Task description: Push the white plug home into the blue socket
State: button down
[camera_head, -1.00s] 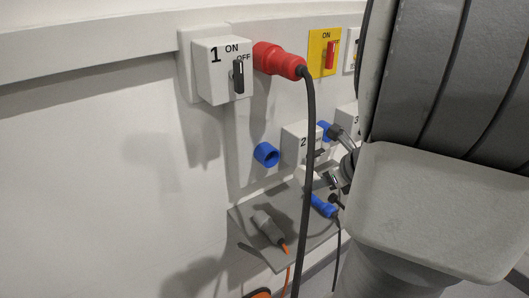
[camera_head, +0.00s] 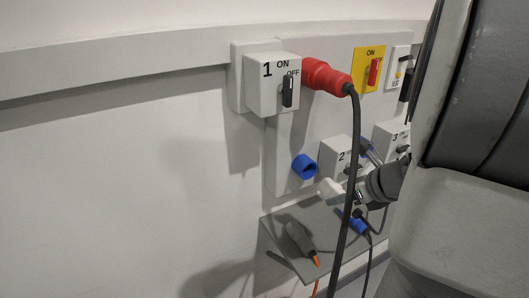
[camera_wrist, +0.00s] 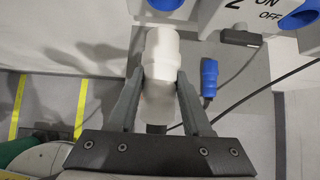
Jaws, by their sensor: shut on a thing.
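The white plug (camera_wrist: 160,62) is held between the two fingers of my gripper (camera_wrist: 160,82) in the wrist view, its front end toward the blue socket (camera_wrist: 166,5) at the top edge. A small gap shows between plug and socket there. In the head view the white plug (camera_head: 327,188) is just below and right of the blue socket (camera_head: 304,166) on the wall panel, apart from it. My gripper (camera_head: 345,192) there is partly hidden behind a black cable.
A red plug (camera_head: 326,76) in box 1 (camera_head: 272,86) hangs a thick black cable (camera_head: 354,150) before my gripper. Box 2 (camera_head: 340,156) is close on the right. A shelf (camera_head: 285,262) below holds a grey plug (camera_head: 300,238) and a blue plug (camera_head: 358,225).

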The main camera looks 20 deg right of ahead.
aim_at(333, 183)
jog(key=shift+w+a, duration=0.2)
jog(key=shift+w, duration=2.25)
jog(key=shift+w+a+p, duration=0.15)
jog(key=shift+w+p, duration=0.5)
jog(key=shift+w, duration=1.4)
jog(key=shift+c, duration=1.3)
grip_release()
jog(key=shift+r, duration=0.1)
jog(key=p+v, duration=0.8)
jog(key=v, duration=0.9)
jog(key=shift+p, duration=0.4)
jog(key=shift+s, duration=0.15)
